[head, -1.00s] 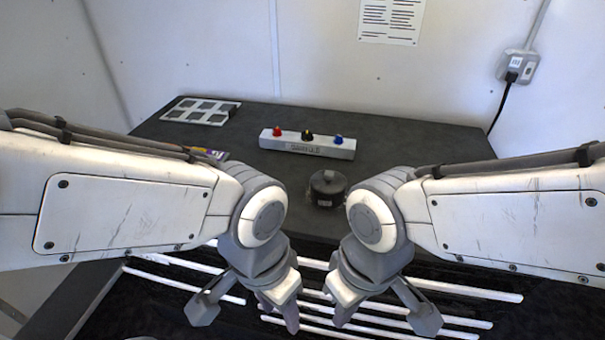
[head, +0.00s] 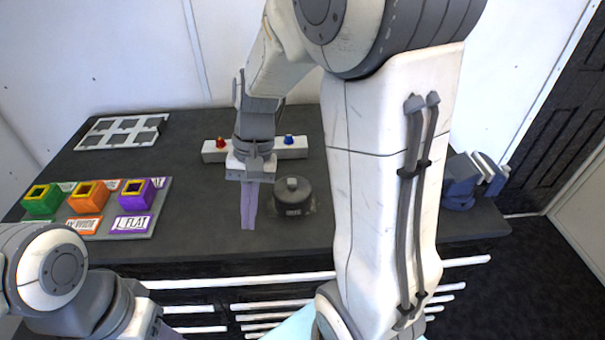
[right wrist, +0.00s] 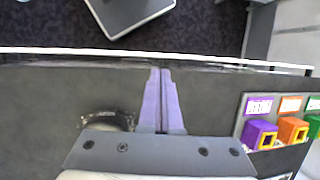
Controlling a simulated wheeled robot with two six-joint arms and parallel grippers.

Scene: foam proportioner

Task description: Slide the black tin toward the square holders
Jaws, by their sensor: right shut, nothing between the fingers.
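The round black tin (head: 293,196) stands upright on the dark table, near its front edge. In the right wrist view the tin (right wrist: 107,120) is partly hidden by my gripper's body. Three square holders stand on a grey board at the left: green (head: 42,200), orange (head: 88,197) and purple (head: 136,195). My right gripper (head: 249,226) points down, shut and empty, just left of the tin, on its side toward the holders; contact cannot be told. It also shows in the right wrist view (right wrist: 162,72). My left gripper (head: 150,322) is at the lower left, its fingertips unclear.
A white bar with red and blue knobs (head: 290,147) lies behind my right gripper. A white frame with dark squares (head: 122,131) lies at the back left. The tabletop (head: 200,205) between purple holder and right gripper is clear. A blue-grey object (head: 462,180) is at the right.

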